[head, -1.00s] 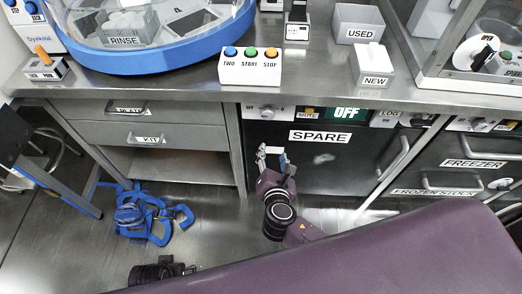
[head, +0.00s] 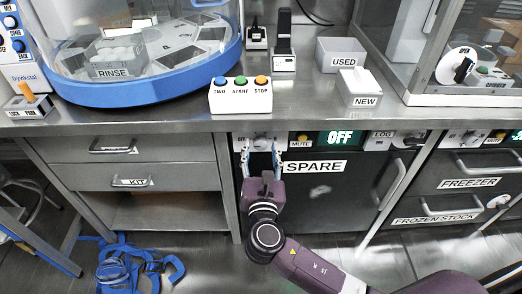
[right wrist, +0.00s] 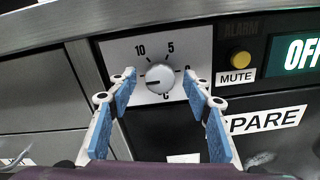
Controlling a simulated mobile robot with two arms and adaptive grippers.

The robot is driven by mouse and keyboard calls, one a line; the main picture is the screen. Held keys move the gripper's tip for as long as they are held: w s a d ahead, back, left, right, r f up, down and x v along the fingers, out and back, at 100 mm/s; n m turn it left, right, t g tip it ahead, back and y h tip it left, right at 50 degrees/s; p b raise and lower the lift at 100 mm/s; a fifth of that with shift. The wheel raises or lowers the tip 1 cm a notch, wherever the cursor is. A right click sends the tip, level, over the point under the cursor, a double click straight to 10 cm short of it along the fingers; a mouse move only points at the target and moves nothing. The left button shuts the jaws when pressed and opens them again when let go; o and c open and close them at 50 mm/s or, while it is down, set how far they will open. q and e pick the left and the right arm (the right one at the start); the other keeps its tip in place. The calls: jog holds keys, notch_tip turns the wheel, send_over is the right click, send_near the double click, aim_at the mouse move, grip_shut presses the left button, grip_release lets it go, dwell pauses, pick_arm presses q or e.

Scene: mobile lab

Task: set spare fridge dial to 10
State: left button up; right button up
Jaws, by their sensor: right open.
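The spare fridge dial (right wrist: 159,77) is a round grey knob on a white plate (right wrist: 192,45) marked 10 at upper left and 5 at upper right. Its dark pointer mark seems to face left, slightly down, not at the 10. In the head view the dial plate (head: 262,134) is at the left end of the black SPARE fridge's (head: 330,205) top strip, partly hidden by my fingers. My right gripper (head: 261,150) is open in front of it. In the right wrist view the blue-padded fingers (right wrist: 158,82) stand left and right of the knob, apparently not touching it. My left gripper is not in view.
A yellow MUTE button (right wrist: 240,59) and a green OFF display (head: 340,138) are right of the dial. The metal counter edge (head: 300,122) runs just above. Drawers (head: 150,178) are to the left, the fridge handle (head: 391,183) to the right. Blue straps (head: 140,270) lie on the floor.

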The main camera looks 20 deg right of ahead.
jog(key=shift+w+d, duration=0.1)
jog(key=shift+w, duration=0.1)
jog(key=shift+c, duration=0.6)
jog(key=c, duration=1)
